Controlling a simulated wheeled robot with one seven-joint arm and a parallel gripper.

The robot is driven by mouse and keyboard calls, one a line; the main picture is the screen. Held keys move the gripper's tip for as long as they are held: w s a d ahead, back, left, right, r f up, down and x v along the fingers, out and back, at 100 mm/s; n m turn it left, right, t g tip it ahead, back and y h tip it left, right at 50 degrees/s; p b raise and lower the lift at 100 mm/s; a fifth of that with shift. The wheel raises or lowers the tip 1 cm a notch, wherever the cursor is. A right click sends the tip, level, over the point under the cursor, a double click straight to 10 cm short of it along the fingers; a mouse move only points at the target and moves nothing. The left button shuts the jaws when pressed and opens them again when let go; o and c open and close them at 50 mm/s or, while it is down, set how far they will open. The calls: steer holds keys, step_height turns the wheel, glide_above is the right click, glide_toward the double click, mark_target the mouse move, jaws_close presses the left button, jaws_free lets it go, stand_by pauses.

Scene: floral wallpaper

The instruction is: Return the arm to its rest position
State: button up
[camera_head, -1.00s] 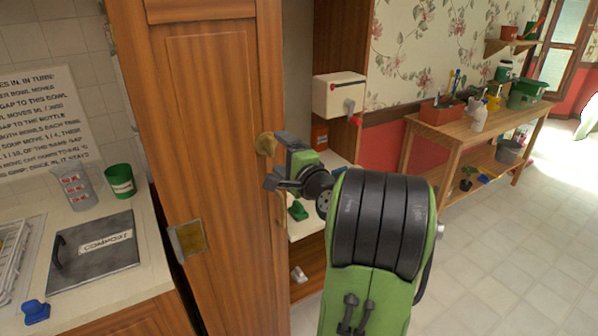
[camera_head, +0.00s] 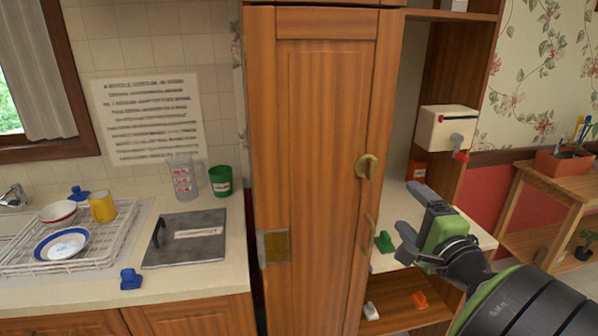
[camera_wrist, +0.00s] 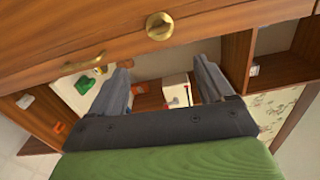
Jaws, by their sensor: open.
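My gripper (camera_head: 416,222) is at the lower right of the head view, in front of the open shelf unit and right of the tall wooden cabinet door (camera_head: 322,150). Its jaws are apart and hold nothing. In the wrist view my gripper (camera_wrist: 165,82) shows two dark fingers spread wide, with shelf items visible beyond and between them. The round brass knob (camera_head: 367,166) on the door is left of and above the gripper. The knob also shows in the wrist view (camera_wrist: 159,26), apart from the fingers.
A white box with a crank (camera_head: 446,128) is mounted in the shelf unit (camera_head: 480,70). A green object (camera_head: 384,242) sits on its middle shelf. Left is a counter with a dish rack (camera_head: 75,245), compost lid (camera_head: 185,238) and green cup (camera_head: 221,181). A wooden bench (camera_head: 560,190) stands right.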

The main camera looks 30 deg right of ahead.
steer(key=w+a+f+n+g+y+p, duration=0.1)
steer(key=a+f+n+g+y+p, duration=0.2)
steer(key=a+n, duration=0.7)
steer(key=w+a+f+n+g+y, duration=0.1)
steer(key=a+f+n+g+y, duration=0.3)
steer(key=a, duration=0.9)
steer(key=s+a+n+g+h+p, duration=0.1)
steer(key=s+n+g, duration=0.1)
steer(key=s+n, duration=0.2)
steer(key=s+a+n+g+h, duration=0.1)
steer(key=s+n, duration=0.3)
steer(key=s, duration=0.4)
steer(key=shift+s+a+f+g+p, duration=0.3)
steer(key=shift+s+a+g+p, duration=0.1)
steer(key=shift+a+g, duration=0.45)
steer(key=shift+d, duration=0.1)
